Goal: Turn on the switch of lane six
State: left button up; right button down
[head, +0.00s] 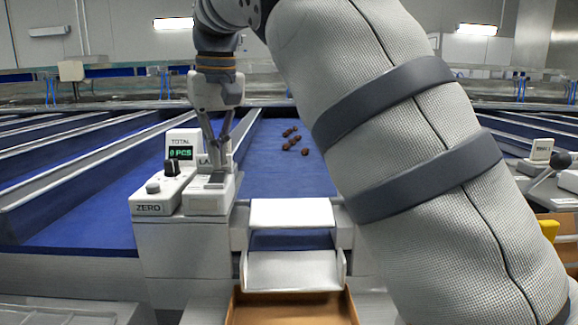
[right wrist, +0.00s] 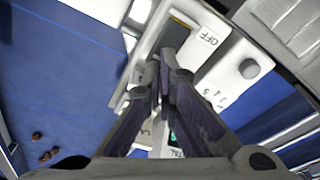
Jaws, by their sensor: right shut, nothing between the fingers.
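A white control box (head: 160,195) stands at the front of a blue lane, with a ZERO button, a black knob (head: 171,168) and a display (head: 181,152) reading 0 PCS. Beside it is a switch unit (head: 207,198) with a dark top part; the right wrist view shows its OFF label (right wrist: 209,37) and a dark switch (right wrist: 174,38). Which way the switch is set I cannot tell. My right gripper (head: 217,163) is shut and empty, its fingertips (right wrist: 162,62) pointing down right over the switch unit; contact is unclear. No lane number is readable. My left gripper is out of view.
Several brown dates (head: 291,138) lie on the blue belt (head: 275,170) behind. A white chute (head: 292,268) leads to a brown box (head: 290,308) in front. My right arm covers the right side. Another control unit (head: 540,160) with a lever stands at far right.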

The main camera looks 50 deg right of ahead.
aim_at(219, 172)
jog(key=shift+f, duration=0.85)
dwell(0.3)
notch_tip(219, 172, up, 6)
jog(key=shift+w+f, duration=0.1)
jog(key=shift+r, duration=0.6)
